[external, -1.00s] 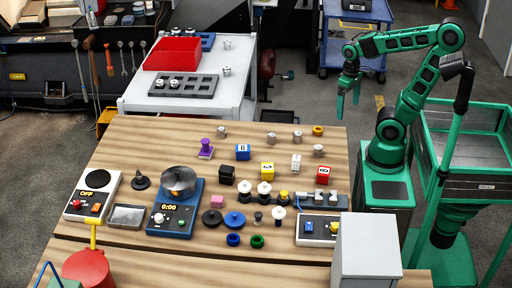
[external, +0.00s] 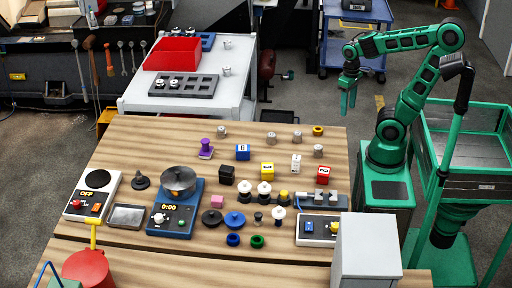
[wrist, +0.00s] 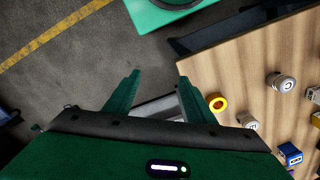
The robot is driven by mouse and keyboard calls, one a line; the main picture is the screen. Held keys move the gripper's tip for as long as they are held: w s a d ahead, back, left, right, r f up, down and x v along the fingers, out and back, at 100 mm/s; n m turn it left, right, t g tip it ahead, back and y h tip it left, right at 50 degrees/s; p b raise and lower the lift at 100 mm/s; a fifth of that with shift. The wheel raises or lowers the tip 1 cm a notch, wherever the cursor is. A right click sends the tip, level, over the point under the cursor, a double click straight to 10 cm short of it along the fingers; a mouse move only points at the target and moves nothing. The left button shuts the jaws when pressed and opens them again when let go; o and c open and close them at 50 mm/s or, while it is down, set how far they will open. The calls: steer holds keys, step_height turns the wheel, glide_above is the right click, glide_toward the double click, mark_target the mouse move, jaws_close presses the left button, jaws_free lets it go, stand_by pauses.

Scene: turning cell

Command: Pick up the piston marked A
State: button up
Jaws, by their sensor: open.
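Several small silver pistons stand on the wooden table: one at the back left (external: 222,131), one at back middle (external: 271,138), one beside it (external: 297,136) and one nearer the right edge (external: 318,151). In the wrist view, light-topped pistons show at right (wrist: 281,82), lower (wrist: 248,121) and at the frame's edge (wrist: 314,94). Their marks are too small to read, so I cannot tell which is A. My gripper (external: 348,108) hangs beyond the table's back right corner, pointing down. In the wrist view its fingers (wrist: 158,79) are apart and empty, over floor.
A yellow ring (external: 318,131) lies near the back right corner. Numbered blocks, including a blue one (external: 242,152) and a red one (external: 323,175), stand close by. The white side table (external: 240,95) holds a red bin (external: 173,54), a slotted tray (external: 184,87) and more pistons.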

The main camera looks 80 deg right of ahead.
steer(key=w+r+m+h, duration=0.1)
steer(key=w+r+m, duration=0.3)
steer(key=w, duration=0.9)
steer(key=w+r+m, duration=0.1)
steer(key=w+r, duration=0.4)
steer(key=w, duration=0.8)
steer(key=m, duration=0.6)
glide_above(221, 128)
step_height(221, 128, down, 3)
steer(key=shift+w+f+y, duration=0.15)
steer(key=shift+f+y, duration=0.25)
steer(key=shift+f, duration=5.25)
